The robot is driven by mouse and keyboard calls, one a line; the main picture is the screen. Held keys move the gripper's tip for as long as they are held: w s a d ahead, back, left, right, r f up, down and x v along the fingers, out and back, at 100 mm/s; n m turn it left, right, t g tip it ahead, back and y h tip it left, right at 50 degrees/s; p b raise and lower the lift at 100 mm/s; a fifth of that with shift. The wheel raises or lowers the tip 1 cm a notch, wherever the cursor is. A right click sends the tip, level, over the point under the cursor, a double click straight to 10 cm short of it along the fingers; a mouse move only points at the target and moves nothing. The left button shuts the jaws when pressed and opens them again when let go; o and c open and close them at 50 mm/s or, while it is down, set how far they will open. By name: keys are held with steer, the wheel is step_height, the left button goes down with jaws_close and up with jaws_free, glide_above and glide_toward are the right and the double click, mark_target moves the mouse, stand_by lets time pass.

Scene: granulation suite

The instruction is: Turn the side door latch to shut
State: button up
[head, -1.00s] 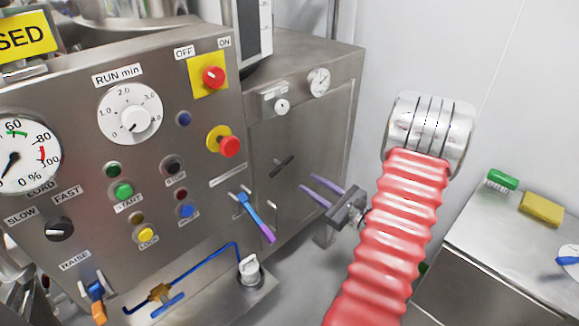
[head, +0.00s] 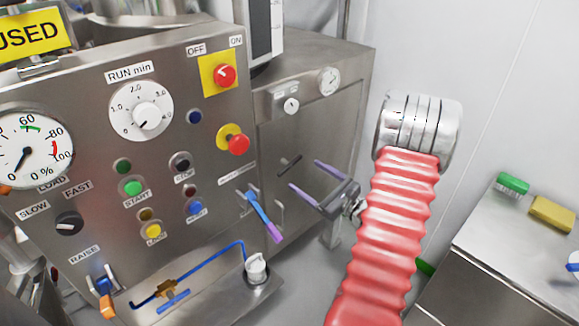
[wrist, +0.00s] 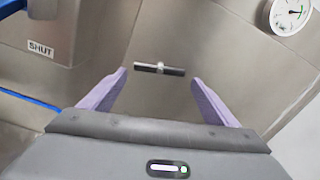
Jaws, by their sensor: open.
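The side door latch (head: 289,164) is a short dark bar on the steel side door of the machine. In the wrist view the latch (wrist: 146,67) lies nearly level across the picture, with a silver hub at its middle. My gripper (head: 305,175) is open and empty, with its two lilac fingers pointing at the door. In the wrist view the fingertips of my gripper (wrist: 159,77) stand apart on either side of the latch. They appear short of the bar, and I see no contact. A SHUT label (wrist: 41,48) is on the panel at upper left of the wrist view.
A gauge (head: 328,81) and a small white knob (head: 291,105) sit above the latch. A blue-purple handle (head: 264,217) sticks out left of my gripper. A steel bench (head: 520,245) with a green brush (head: 512,184) and a yellow sponge (head: 552,213) stands at right.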

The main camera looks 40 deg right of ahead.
mark_target(291, 165)
steer(key=o, duration=0.4)
steer(key=w, duration=0.9)
steer(key=shift+a, duration=0.1)
steer(key=shift+c, duration=0.3)
steer(key=shift+s, duration=0.1)
steer(key=c, duration=0.9)
